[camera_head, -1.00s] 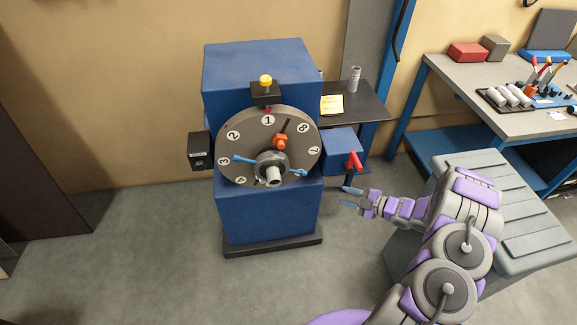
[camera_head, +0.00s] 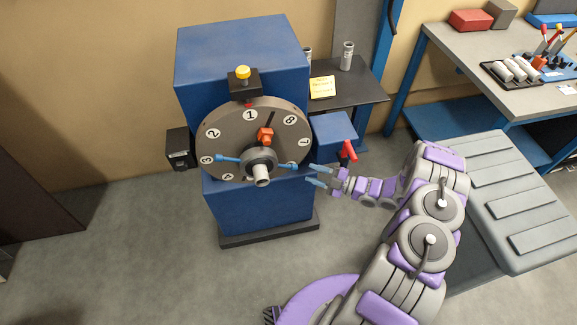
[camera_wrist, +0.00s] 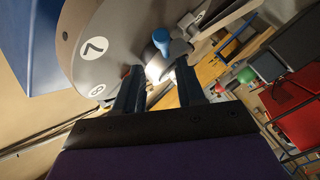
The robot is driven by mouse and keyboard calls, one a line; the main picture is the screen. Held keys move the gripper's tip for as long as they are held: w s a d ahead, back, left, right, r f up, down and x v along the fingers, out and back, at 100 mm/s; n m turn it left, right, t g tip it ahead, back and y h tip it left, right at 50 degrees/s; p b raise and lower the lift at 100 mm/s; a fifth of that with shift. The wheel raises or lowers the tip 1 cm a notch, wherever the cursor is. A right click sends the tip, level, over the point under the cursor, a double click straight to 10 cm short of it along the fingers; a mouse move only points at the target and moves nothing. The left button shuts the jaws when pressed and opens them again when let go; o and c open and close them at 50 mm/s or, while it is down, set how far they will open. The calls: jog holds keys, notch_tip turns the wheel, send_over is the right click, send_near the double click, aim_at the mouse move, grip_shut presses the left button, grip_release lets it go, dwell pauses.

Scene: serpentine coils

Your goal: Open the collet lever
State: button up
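A blue-tipped lever runs through the grey hub (camera_head: 259,163) at the centre of the numbered disc (camera_head: 228,133). Its left arm (camera_head: 228,158) and right arm (camera_head: 286,165) stick out to either side. No label shows which part is the collet lever; a red lever (camera_head: 348,152) also stands on the small blue box. My gripper (camera_head: 318,175) is open and empty, just right of the right arm's tip. In the wrist view my gripper's two dark fingers (camera_wrist: 160,88) are apart. A blue rounded tip (camera_wrist: 161,40) shows beyond and between them, apparently not gripped.
The blue machine (camera_head: 262,207) stands on a dark base. An orange knob (camera_head: 265,136) sits on the disc above the hub. A dark shelf (camera_head: 368,92) with a yellow note (camera_head: 322,87) is at right. A workbench (camera_head: 470,90) stands further right. Floor at left is clear.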

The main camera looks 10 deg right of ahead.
aim_at(288, 167)
jog(key=x, duration=0.3)
jog(key=b+x, duration=0.1)
jog(key=x, duration=0.3)
jog(key=s+x, duration=0.1)
jog(key=x, duration=0.2)
jog(key=shift+w+a+f, duration=0.1)
jog(key=shift+w+a, duration=0.1)
jog(key=shift+a, duration=0.45)
jog(key=shift+w+d, duration=0.2)
jog(key=shift+d, duration=0.4)
jog(key=shift+a, duration=1)
jog(key=c, duration=0.3)
jog(key=shift+d, duration=0.15)
jog(key=c, duration=0.3)
jog(key=shift+d, duration=0.4)
grip_shut()
